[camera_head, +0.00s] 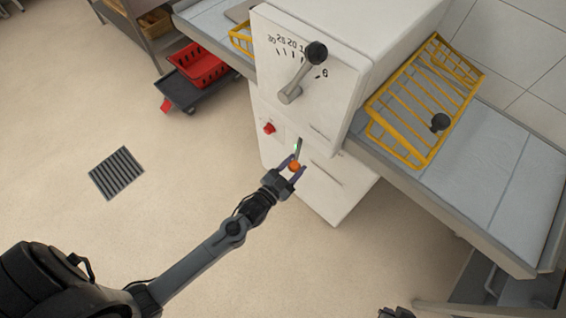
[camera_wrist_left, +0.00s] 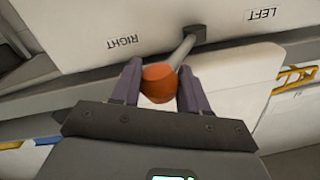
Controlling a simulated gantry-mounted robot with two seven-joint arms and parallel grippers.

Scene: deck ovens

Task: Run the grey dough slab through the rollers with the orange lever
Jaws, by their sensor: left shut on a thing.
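The orange lever knob (camera_head: 294,166) sits on the front of the white sheeter. My left gripper (camera_head: 293,170) is shut on it. In the left wrist view the orange knob (camera_wrist_left: 160,84) is between the purple fingers of the left gripper (camera_wrist_left: 158,90). Its metal rod runs up to a dark mount between upside-down RIGHT and LEFT labels. A grey flat piece (camera_head: 238,12) lies on the left belt, partly cut off by the picture edge; it may be the dough slab. The rollers are hidden inside the housing. My right gripper (camera_head: 396,313) shows only as a dark bit at the bottom edge.
A black-knobbed dial handle (camera_head: 316,53) and a red button (camera_head: 268,128) are on the machine's front. A yellow wire guard (camera_head: 425,98) covers part of the right belt (camera_head: 480,150). A red crate (camera_head: 199,66) stands on a dark dolly. The floor at left is open.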

